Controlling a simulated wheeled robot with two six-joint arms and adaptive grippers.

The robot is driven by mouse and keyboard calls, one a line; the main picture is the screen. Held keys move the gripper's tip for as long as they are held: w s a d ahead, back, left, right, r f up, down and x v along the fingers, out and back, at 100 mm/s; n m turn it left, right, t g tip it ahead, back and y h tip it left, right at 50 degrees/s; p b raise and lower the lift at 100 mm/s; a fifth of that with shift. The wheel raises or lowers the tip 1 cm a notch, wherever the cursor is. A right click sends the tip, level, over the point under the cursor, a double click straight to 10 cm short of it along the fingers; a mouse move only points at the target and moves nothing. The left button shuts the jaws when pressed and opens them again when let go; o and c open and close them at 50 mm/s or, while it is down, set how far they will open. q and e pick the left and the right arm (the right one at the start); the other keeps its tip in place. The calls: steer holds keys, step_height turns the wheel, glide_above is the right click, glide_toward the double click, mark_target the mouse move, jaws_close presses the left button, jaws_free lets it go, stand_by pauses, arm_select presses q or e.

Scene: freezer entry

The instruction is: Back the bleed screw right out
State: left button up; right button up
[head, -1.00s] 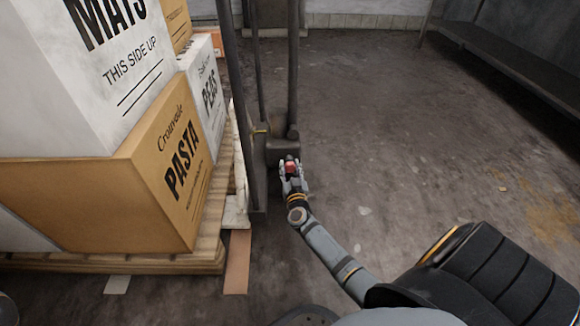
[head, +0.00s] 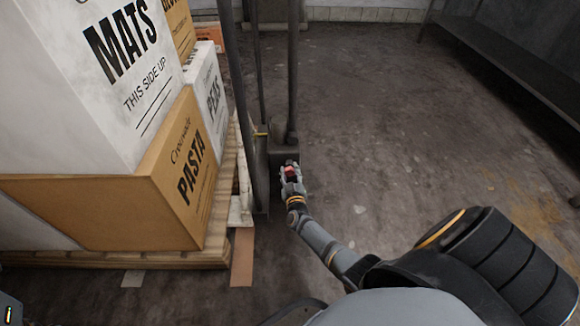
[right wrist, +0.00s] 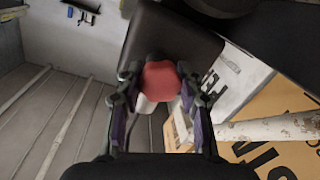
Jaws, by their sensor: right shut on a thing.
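The bleed screw shows as a red knob (head: 291,171) at the dark block (head: 285,157) low on the pallet jack's mast. My right gripper (head: 291,175) is at the block and shut on the red knob. In the right wrist view the red knob (right wrist: 160,80) sits between the two fingers, with a pale part just below it. The dark block (right wrist: 165,45) is behind the knob. The knob hides the thread, so I cannot tell whether the screw is still in the block. My left gripper is not in view.
Dark mast uprights (head: 292,70) stand left of my right arm. A wooden pallet (head: 150,259) with stacked boxes, among them a pasta box (head: 190,175), fills the left. A dark bench (head: 500,65) runs along the right wall. The floor (head: 380,130) between is open.

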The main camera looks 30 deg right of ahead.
steer(key=shift+n+p, duration=0.4)
stand_by(0.3)
steer(key=o, duration=1.2)
steer(key=shift+a, duration=0.1)
